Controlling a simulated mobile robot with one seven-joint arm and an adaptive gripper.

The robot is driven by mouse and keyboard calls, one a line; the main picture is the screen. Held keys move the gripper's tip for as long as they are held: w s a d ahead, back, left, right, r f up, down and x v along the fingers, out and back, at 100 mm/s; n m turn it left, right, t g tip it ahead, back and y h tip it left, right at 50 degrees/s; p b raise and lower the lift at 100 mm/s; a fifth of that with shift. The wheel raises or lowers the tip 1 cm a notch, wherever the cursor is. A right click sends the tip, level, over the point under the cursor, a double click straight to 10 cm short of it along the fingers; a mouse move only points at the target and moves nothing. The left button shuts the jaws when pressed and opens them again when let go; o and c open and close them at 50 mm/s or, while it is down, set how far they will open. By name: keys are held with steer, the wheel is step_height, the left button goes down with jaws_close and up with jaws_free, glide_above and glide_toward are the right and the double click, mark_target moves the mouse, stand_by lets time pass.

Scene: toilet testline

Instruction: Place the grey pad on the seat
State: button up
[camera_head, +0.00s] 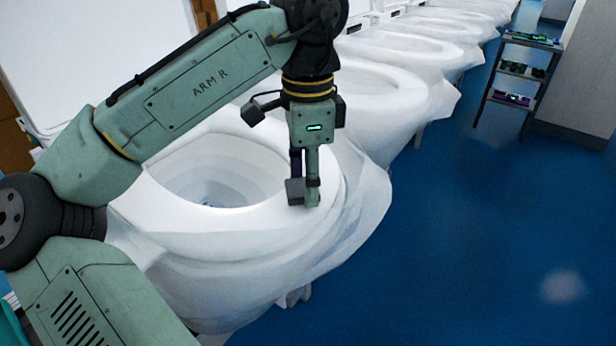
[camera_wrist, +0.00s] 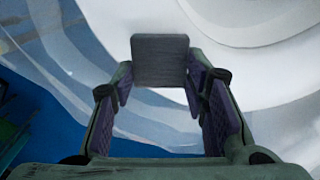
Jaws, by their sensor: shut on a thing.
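The grey pad (camera_head: 295,191) is a small dark grey block at the tips of my gripper (camera_head: 308,195). My gripper points straight down over the right part of the white toilet seat (camera_head: 190,222). In the wrist view the grey pad (camera_wrist: 160,60) shows as a square between the fingertips of my gripper (camera_wrist: 160,85), with the white seat (camera_wrist: 225,50) beyond it. The fingers are shut on the pad. The pad appears at or just above the seat's surface; I cannot tell whether it touches.
A row of more white toilets (camera_head: 380,90) runs back behind this one. Thin clear wrapping (camera_head: 372,205) hangs around the bowl's outer side. A dark shelf rack (camera_head: 520,75) with small items stands at the back right. The blue floor (camera_head: 480,240) on the right is clear.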

steer(key=shift+f, duration=0.3)
steer(key=shift+f, duration=0.1)
steer(key=o, duration=0.7)
step_height(320, 180, up, 12)
steer(key=shift+r+p, duration=0.15)
steer(key=shift+p, duration=0.4)
